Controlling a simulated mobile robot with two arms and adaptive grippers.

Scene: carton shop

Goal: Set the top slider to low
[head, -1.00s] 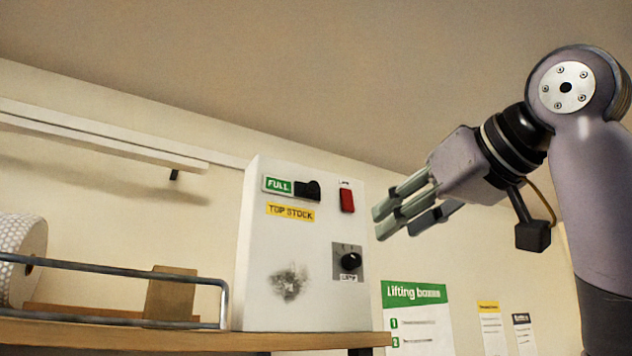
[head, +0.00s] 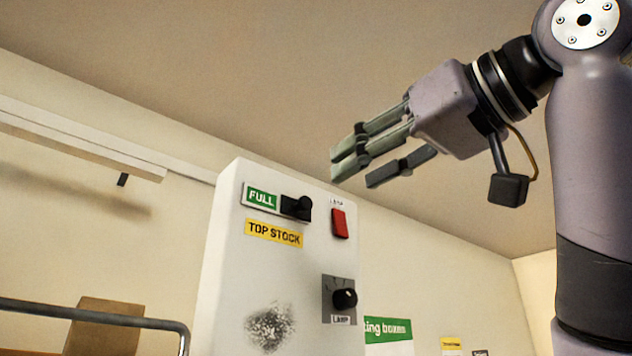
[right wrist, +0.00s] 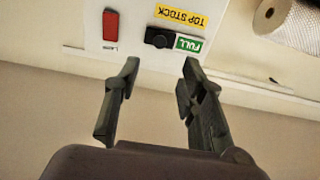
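The top slider has a black knob (head: 297,207) at the right of a green FULL label (head: 262,198), above a yellow TOP STOCK label (head: 273,233) on a white control box (head: 225,290). The knob covers whatever is under it. My right gripper (head: 362,165) is above and right of the slider, its fingers apart and empty. In the right wrist view the slider knob (right wrist: 158,37) lies beyond the open fingers (right wrist: 155,85), between them and not touched. My left gripper is not in view.
A red lamp switch (head: 339,223) sits right of the slider, and a black rotary knob (head: 344,299) below it. A metal rail (head: 90,314) and brown board (head: 105,325) stand at lower left. A paper roll (right wrist: 278,15) shows in the right wrist view.

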